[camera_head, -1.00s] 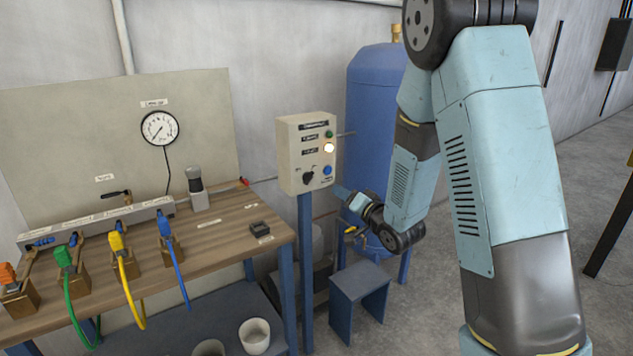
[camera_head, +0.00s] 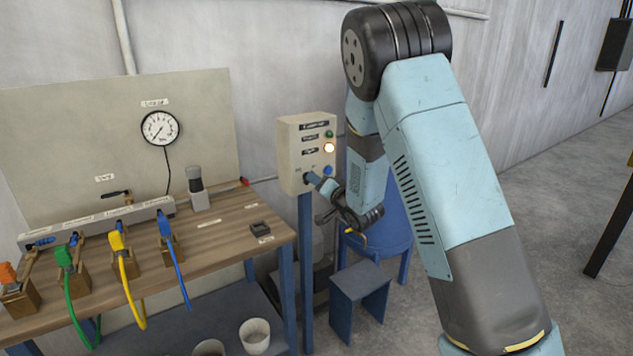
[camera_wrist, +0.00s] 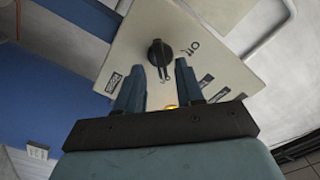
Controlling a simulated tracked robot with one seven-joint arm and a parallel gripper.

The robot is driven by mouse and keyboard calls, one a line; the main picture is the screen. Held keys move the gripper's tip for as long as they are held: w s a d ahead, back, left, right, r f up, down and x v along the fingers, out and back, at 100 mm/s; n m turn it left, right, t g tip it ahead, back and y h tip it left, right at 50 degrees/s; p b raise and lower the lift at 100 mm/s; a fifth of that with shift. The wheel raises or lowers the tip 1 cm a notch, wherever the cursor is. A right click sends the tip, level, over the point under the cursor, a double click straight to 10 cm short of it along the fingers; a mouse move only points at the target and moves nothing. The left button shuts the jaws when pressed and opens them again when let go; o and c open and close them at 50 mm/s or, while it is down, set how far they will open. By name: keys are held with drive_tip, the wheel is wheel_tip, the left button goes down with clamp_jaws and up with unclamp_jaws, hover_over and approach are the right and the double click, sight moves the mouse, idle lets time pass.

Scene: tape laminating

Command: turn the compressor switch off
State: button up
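The compressor switch is a black rotary knob (camera_wrist: 160,54) on the face of a cream control box (camera_head: 290,145). In the head view the knob is largely hidden by my gripper (camera_head: 314,180), which is at the lower left of the box's face. In the wrist view my gripper (camera_wrist: 159,70) is open, its two blue fingers apart and pointing at the panel. The knob shows just past the fingertips, roughly between them. I cannot tell whether either finger touches it. The position the knob points to is not clear.
A blue tank (camera_head: 385,215) stands behind my arm. The wooden bench (camera_head: 215,245) with a gauge (camera_head: 160,128) is at left, and a small blue stool (camera_head: 360,285) is below.

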drive_tip(key=shift+x, duration=0.9)
clamp_jaws()
drive_tip(key=shift+d, duration=0.15)
